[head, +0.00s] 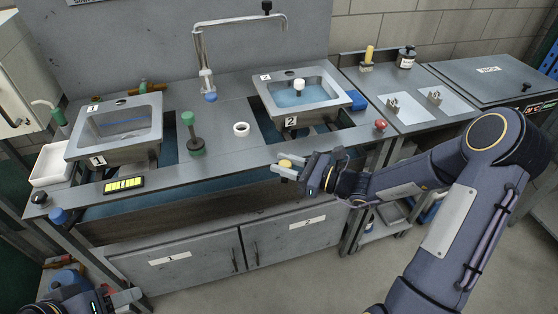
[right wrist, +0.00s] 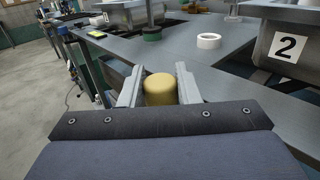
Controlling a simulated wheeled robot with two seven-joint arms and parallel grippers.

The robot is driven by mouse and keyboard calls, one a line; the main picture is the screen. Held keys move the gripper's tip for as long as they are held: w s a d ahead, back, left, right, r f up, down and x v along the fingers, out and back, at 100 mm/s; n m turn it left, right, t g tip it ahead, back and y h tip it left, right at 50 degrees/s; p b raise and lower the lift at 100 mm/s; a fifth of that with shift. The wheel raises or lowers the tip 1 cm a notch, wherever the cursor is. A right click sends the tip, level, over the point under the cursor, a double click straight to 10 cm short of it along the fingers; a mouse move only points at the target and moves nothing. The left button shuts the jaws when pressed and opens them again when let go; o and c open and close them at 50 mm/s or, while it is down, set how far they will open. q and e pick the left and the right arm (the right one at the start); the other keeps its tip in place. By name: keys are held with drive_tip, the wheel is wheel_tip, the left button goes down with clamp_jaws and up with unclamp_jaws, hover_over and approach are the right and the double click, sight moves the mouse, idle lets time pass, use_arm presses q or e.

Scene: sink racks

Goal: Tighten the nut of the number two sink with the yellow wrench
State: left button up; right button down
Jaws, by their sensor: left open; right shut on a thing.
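The number two sink (head: 263,103) is the right-hand basin, with blue water inside and a "2" plate (head: 290,122) on its front; the plate also shows in the right wrist view (right wrist: 286,47). Its nut is not visible; the underside is hidden. My right gripper (head: 284,168) is shut on a yellow rounded grip (right wrist: 159,89), which looks like the handle of the yellow wrench. The rest of that tool is hidden. The gripper is at the counter's front edge, below and in front of sink two. My left gripper (head: 124,297) is open and empty at the bottom left, low before the cabinet.
The number one sink (head: 86,152) is at the left. A green-handled tool (head: 190,131) and a white tape ring (head: 241,129) stand on the counter between the sinks. A red knob (head: 380,125) and a yellow-topped item (head: 369,54) are to the right. The floor in front is clear.

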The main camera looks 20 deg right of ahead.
use_arm(q)
drive_tip(key=shift+r+p, duration=0.45)
drive_tip(key=shift+r, duration=0.35)
use_arm(e)
drive_tip(key=d+g, duration=0.1)
drive_tip(key=s+d+n+y, duration=0.1)
drive_tip(key=d, duration=0.1)
drive_tip(key=shift+s+d+g, duration=0.1)
drive_tip(key=shift+g, duration=0.3)
drive_tip(key=c, duration=1.1)
unclamp_jaws()
use_arm(q)
drive_tip(key=shift+f+b, duration=0.35)
use_arm(e)
drive_tip(key=v, duration=0.7)
drive_tip(key=shift+s+d+f, duration=0.1)
drive_tip(key=shift+s+d, duration=0.1)
drive_tip(key=shift+d, duration=0.15)
